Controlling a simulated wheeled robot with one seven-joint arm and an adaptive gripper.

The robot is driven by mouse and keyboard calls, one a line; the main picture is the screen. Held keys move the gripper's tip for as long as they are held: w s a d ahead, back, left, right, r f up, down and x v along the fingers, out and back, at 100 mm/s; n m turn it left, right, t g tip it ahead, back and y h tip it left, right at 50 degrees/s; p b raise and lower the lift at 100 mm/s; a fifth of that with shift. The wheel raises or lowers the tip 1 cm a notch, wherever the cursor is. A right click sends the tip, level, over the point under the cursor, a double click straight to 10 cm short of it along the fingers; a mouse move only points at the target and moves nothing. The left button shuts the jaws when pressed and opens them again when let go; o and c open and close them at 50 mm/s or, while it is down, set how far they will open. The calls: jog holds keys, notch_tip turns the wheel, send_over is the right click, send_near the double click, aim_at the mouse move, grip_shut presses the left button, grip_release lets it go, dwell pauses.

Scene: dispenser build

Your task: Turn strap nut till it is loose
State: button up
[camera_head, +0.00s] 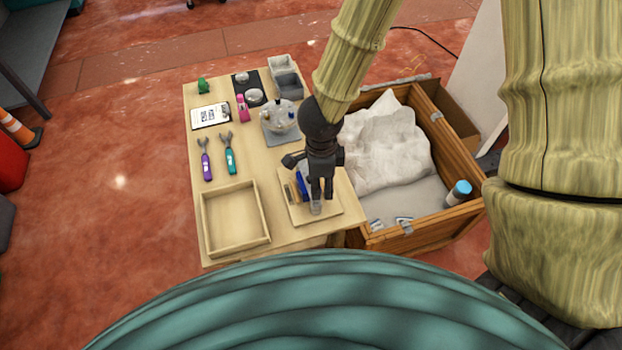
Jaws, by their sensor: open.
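My gripper (316,203) points down over a pale square board (333,207) at the table's front right. Its jaws are open. A small assembly with a blue part (302,186) and a tan part (291,192) stands on the board, just left of my gripper and partly behind it. I cannot make out the strap nut; it is too small or hidden by my gripper. Whether the fingers touch anything is not clear from this view.
The wooden table (220,165) holds an empty tray (235,247), purple pliers (206,165), teal pliers (230,158), a white card (210,116), a pink item (242,108) and grey bins (287,84). A wooden crate (452,150) with white sheeting (385,145) stands to the right.

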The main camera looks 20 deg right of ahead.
jog(key=shift+m, duration=0.6)
jog(key=shift+w+a+f+b, duration=0.3)
jog(key=shift+f+b, duration=0.6)
jog(key=shift+f, duration=0.45)
jog(key=shift+w+a+f+b, duration=0.15)
jog(key=shift+w+f+b, duration=0.1)
jog(key=shift+f+b, duration=0.95)
jog(key=shift+w+a+f+b, duration=0.3)
jog(key=shift+f+b, duration=0.35)
jog(key=shift+f, duration=0.9)
grip_shut()
